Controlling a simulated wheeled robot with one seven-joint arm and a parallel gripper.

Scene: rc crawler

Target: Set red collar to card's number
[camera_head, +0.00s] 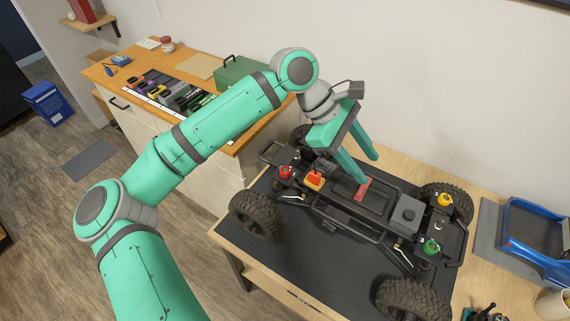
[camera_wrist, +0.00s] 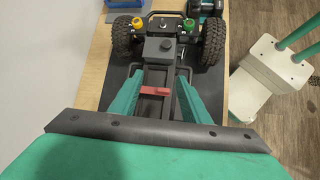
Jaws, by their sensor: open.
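A red collar (camera_head: 285,172) sits on a post at the left corner of the crawler chassis (camera_head: 385,197). A yellow collar (camera_head: 444,200) and a green collar (camera_head: 431,246) sit at the other end; both also show in the wrist view, yellow (camera_wrist: 137,23) and green (camera_wrist: 189,25). My gripper (camera_head: 367,170) is open and points down over the middle of the chassis, away from the red collar. In the wrist view a red bar (camera_wrist: 154,91) on the chassis shows between its empty fingers (camera_wrist: 158,74). I cannot make out a numbered card or any collar marking.
The crawler stands on a black mat (camera_head: 300,258) on a wooden table. A blue tray (camera_head: 535,235) lies at the right. A cabinet with a green box (camera_head: 238,72) and several small items stands behind my arm.

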